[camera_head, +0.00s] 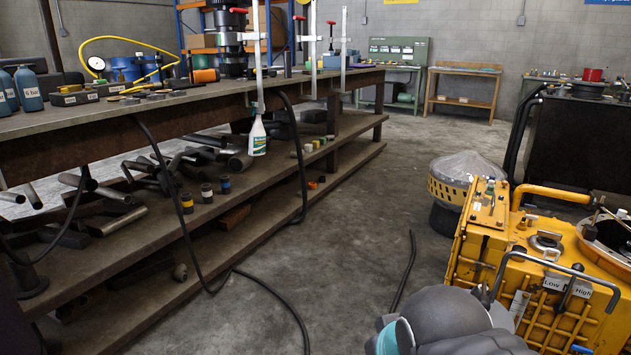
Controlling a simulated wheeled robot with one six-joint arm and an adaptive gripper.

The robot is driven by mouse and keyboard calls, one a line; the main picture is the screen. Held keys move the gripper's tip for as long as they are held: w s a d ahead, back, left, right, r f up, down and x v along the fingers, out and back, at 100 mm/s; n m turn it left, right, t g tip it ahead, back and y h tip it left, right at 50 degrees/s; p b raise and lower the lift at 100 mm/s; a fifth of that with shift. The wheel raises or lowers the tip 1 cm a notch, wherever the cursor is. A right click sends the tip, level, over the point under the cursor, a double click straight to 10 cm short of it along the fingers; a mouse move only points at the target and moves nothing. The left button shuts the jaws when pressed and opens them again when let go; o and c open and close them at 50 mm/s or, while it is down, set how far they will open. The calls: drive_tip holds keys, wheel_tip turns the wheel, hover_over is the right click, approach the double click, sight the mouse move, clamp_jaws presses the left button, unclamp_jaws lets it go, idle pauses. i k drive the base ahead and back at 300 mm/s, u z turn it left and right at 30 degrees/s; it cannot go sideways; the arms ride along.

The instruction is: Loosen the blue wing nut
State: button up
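I cannot make out a blue wing nut with certainty. A grey rounded link of my arm with a teal ring is at the bottom, in front of the housing, and covers part of its lower left. My gripper is not in view.
A long workbench (150,108) with a lower shelf of metal pipes fills the left. Black cables (270,282) hang from it and lie across the floor. A yellow-and-grey domed part (455,180) stands behind the housing. The concrete floor (350,240) between bench and housing is mostly free.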

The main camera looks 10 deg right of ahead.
sight(530, 207)
drive_tip(key=i, duration=2.45)
drive_tip(key=z, duration=0.35)
drive_tip(key=i, duration=2.1)
drive_tip(key=z, duration=1.65)
drive_tip(key=i, duration=1.2)
drive_tip(key=z, duration=1.1)
drive_tip(key=i, duration=0.45)
drive_tip(key=z, duration=0.2)
